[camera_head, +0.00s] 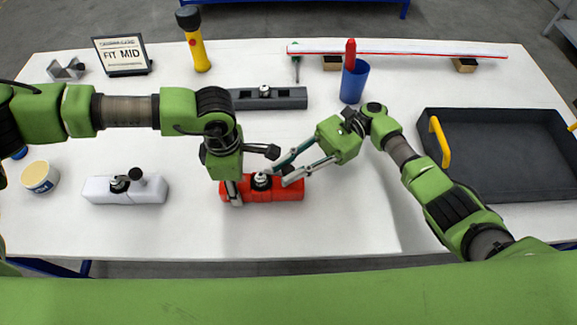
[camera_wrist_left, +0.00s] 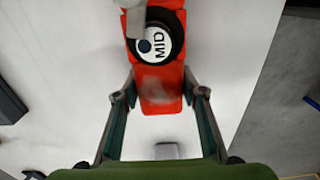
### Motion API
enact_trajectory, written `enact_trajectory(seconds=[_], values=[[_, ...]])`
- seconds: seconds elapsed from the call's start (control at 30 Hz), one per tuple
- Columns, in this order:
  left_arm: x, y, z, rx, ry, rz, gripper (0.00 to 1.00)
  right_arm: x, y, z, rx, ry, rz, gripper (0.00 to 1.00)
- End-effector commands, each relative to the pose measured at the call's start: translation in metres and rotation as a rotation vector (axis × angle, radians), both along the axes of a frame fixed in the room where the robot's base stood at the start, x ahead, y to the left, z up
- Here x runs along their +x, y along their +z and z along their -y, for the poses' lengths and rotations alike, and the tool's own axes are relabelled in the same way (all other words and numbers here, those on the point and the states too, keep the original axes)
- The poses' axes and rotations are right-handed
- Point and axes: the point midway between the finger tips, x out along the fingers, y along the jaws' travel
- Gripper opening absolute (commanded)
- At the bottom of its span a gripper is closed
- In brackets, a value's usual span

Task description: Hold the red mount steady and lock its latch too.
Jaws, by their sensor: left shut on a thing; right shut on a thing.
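The red mount (camera_head: 262,194) lies on the white table at front centre, with a round dark hub (camera_head: 262,181) on top. In the left wrist view the hub's white face (camera_wrist_left: 155,42) reads "MID". My left gripper (camera_head: 233,193) is shut across the left end of the red mount, one finger on each side of its body (camera_wrist_left: 160,90). My right gripper (camera_head: 283,177) comes from the right and is shut at the latch beside the hub. Its fingers hide most of the latch, so its exact angle cannot be told.
A white mount (camera_head: 100,190) with a black-knobbed lever lies left, a dark grey mount (camera_head: 285,99) behind. A sign (camera_head: 123,55) reads "FIT MID". A yellow flashlight (camera_head: 197,50), blue cup (camera_head: 354,82), tub (camera_head: 40,177) and black tray (camera_head: 510,150) stand around. The front table strip is clear.

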Motion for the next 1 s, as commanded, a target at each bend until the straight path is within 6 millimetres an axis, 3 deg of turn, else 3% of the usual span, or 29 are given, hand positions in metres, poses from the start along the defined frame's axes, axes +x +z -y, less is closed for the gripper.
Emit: enact_trajectory(seconds=[0.77,0.8,0.83,0.87,1.0], values=[[0.0008,0.0015,0.0031,-0.008,-0.001,0.003,0.13,-0.0023,-0.0021,-0.0008,-0.005,0.089,-0.005,0.0],[0.0009,0.0015,0.0031,-0.008,-0.001,0.003,0.13,-0.0023,-0.0021,-0.0008,-0.005,0.089,-0.005,0.24],[0.0009,0.0015,0.0031,-0.008,-0.001,0.004,0.13,-0.0021,-0.002,-0.0008,-0.005,0.089,-0.005,0.32],[0.0009,0.0015,0.003,-0.008,-0.001,0.004,0.13,-0.0021,-0.0018,-0.0008,-0.004,0.089,-0.005,0.37],[0.0008,0.0011,0.002,-0.006,0.0,0.003,0.13,-0.0016,-0.0011,-0.0004,-0.003,0.088,-0.004,0.37]])
